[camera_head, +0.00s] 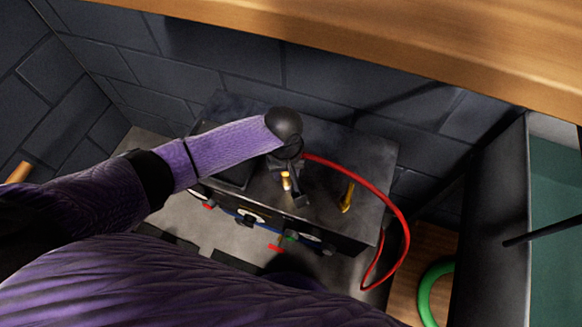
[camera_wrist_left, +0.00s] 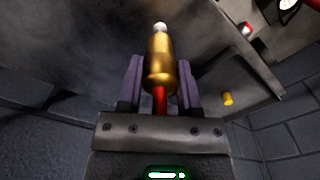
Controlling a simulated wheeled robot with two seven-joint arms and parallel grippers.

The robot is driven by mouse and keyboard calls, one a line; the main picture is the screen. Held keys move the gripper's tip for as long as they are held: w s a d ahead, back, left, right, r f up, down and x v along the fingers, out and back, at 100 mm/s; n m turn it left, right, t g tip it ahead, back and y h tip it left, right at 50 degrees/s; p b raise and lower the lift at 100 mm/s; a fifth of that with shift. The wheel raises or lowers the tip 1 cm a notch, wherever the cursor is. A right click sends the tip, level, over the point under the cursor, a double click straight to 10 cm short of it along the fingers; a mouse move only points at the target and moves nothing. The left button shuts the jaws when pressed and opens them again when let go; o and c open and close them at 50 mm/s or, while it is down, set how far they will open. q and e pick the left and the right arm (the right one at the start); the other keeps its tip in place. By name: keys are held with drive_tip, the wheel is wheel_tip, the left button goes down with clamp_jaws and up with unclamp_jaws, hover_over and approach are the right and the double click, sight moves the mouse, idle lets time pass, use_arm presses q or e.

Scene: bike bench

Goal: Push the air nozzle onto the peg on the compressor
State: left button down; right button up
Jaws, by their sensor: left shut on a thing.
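The compressor (camera_head: 240,112) is a dark box with gauges on its front, low against the brick wall. A brass peg (camera_head: 347,197) stands on the right part of its top. My left gripper (camera_head: 288,184) is over the middle of the top, left of the peg. It is shut on the brass air nozzle (camera_head: 286,180), partly hidden by the wrist in the head view. In the left wrist view the nozzle (camera_wrist_left: 160,60) sits between the fingers, silver tip pointing away, clear of the peg. The red hose (camera_head: 392,205) runs from the nozzle to the right. My right gripper is out of view.
A wooden bench edge (camera_head: 440,45) overhangs the back. A dark cabinet side (camera_head: 492,220) stands at the right, with a green ring (camera_head: 427,290) beside it. In the left wrist view, a small yellow piece (camera_wrist_left: 228,98) shows at the right; I cannot tell what it is.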

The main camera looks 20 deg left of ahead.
use_arm(q)
drive_tip(key=shift+f, duration=0.45)
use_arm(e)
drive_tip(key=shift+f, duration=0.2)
use_arm(q)
drive_tip(key=shift+f+b, duration=0.35)
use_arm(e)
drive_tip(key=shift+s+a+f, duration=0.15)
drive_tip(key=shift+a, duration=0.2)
use_arm(q)
drive_tip(key=shift+f, duration=0.3)
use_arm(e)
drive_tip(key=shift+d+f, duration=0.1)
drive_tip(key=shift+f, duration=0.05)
use_arm(q)
drive_tip(key=c, duration=0.7)
unclamp_jaws()
drive_tip(key=o, duration=0.5)
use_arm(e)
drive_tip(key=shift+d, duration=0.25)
